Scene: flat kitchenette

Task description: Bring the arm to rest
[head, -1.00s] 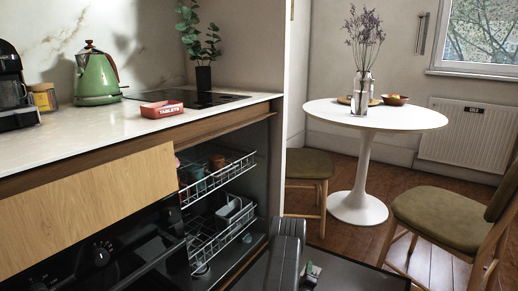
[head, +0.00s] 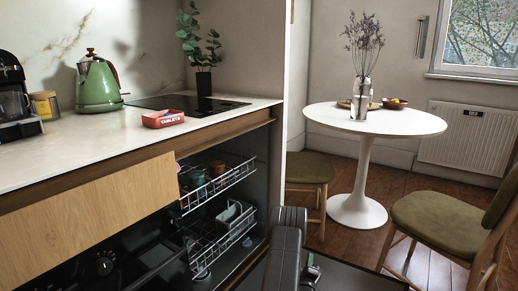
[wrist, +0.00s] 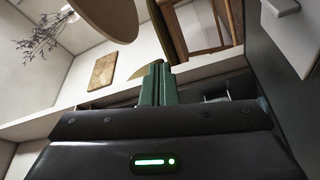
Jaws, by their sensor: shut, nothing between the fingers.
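My gripper shows in the wrist view (wrist: 158,85) as two green fingers pressed together, with nothing between them. In the head view my dark arm stands at the bottom centre, in front of the open dishwasher (head: 262,190). The gripper's end is mostly hidden there behind the arm, low over the dark open door (head: 350,272). I cannot tell from these frames how far the fingers are from the door.
Two wire racks (head: 222,182) with dishes show inside the dishwasher. The counter (head: 110,140) above holds a green kettle (head: 98,85) and a red tablets box (head: 163,119). A round white table (head: 400,122) and two chairs (head: 435,218) stand to the right, with bare floor between.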

